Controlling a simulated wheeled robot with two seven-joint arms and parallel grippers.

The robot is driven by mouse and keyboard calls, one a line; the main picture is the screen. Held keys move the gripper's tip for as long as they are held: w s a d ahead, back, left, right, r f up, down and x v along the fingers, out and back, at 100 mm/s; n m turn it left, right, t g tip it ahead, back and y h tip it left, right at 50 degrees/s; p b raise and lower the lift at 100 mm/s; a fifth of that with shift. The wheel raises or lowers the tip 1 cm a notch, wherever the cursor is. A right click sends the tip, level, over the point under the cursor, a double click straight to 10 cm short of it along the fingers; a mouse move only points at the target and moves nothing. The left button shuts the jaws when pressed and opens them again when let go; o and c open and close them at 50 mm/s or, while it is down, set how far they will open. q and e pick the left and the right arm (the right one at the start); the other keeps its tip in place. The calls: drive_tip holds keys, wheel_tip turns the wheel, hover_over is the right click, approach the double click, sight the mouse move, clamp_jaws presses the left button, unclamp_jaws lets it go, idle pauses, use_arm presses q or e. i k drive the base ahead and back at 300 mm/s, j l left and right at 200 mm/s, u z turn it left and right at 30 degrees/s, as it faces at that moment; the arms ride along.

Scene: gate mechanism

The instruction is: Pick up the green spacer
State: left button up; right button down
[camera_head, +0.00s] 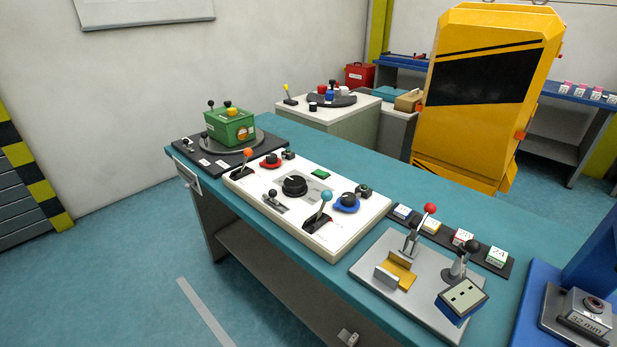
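A small block with a white top label that seems to read 24 and green edges (497,257), which looks like the green spacer, sits at the right end of a dark strip on the teal bench. Beside it on the strip are a red-edged block (462,238), a yellow-edged block (430,226) and a blue-edged block (402,212). Neither of my grippers is in view.
A grey fixture plate (375,264) with a red-knobbed lever (430,209) and a black-knobbed clamp stands in front of the strip. A white control panel (340,233) is left of it. A blue station (533,318) is at right. A yellow cabinet (480,130) stands behind.

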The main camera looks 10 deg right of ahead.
sight(497, 257)
drive_tip(key=z, duration=1.25)
